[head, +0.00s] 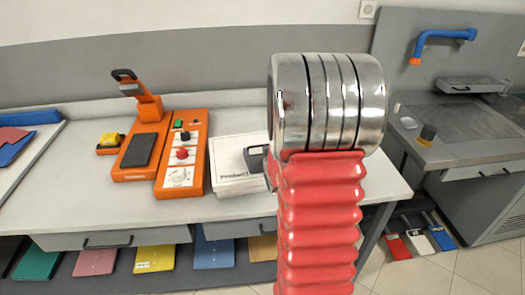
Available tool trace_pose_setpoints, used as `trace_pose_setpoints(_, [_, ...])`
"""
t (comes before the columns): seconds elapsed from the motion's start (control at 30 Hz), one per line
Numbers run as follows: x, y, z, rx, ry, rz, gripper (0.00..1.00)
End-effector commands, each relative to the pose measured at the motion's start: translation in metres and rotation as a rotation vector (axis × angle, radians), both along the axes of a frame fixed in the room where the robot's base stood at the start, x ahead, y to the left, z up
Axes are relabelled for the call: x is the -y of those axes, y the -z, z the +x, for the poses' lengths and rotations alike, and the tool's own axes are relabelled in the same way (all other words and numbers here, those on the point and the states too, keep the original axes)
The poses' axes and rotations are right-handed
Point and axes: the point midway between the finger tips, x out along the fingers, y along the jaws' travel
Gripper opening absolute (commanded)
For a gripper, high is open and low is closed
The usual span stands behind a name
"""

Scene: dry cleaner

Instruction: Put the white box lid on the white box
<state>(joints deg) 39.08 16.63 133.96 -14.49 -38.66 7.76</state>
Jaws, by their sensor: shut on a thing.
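A white, flat, box-like thing (231,178) with dark printed lettering lies on the white table, right of the orange machines. I cannot tell the white box from its lid here; the upper white face may be the lid. My arm, with red ribs and bright metal rings, stands close in front and covers the right side of this spot. A dark grey part of my gripper (256,159) shows just left of the arm, at the right edge of the white top. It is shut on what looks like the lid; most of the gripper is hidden.
An orange press (141,146) and an orange control box (183,155) with knobs stand left of the white thing. A grey sink unit (460,130) with a blue tap is at the right. Coloured folders (155,258) lie below the table. The table's front left is clear.

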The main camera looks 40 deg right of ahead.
Motion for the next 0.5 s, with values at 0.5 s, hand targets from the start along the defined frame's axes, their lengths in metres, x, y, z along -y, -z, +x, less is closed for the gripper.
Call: trace_pose_setpoints(0.5, [0.0002, 0.0005, 0.0, 0.001, 0.0, 0.0, 0.83])
